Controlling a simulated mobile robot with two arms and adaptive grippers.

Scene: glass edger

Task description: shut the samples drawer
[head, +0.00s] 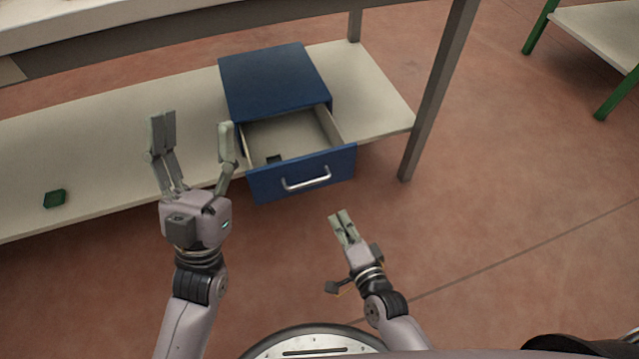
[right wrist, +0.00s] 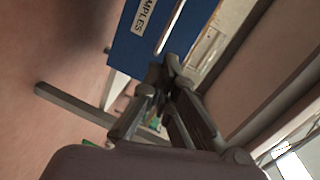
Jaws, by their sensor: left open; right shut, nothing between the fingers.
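The samples drawer (head: 301,176) is the blue drawer with a silver bar handle (head: 306,179). It stands pulled out of its blue cabinet (head: 275,80), and a small dark block (head: 273,159) lies inside. In the right wrist view the blue front (right wrist: 150,45) carries a white label partly reading "SAMPLES". My left gripper (head: 193,130) is open, left of the drawer and over the shelf. My right gripper (head: 342,222) is shut and empty, in front of and below the drawer's right part. In the right wrist view its fingers (right wrist: 160,85) appear near the drawer front; contact cannot be told.
The cabinet stands on a pale lower shelf (head: 100,185) beneath a worktop. A green block (head: 54,199) lies at the shelf's left. A grey table leg (head: 436,95) rises right of the drawer. The floor in front and right is clear. A green-legged table (head: 600,30) stands at the far right.

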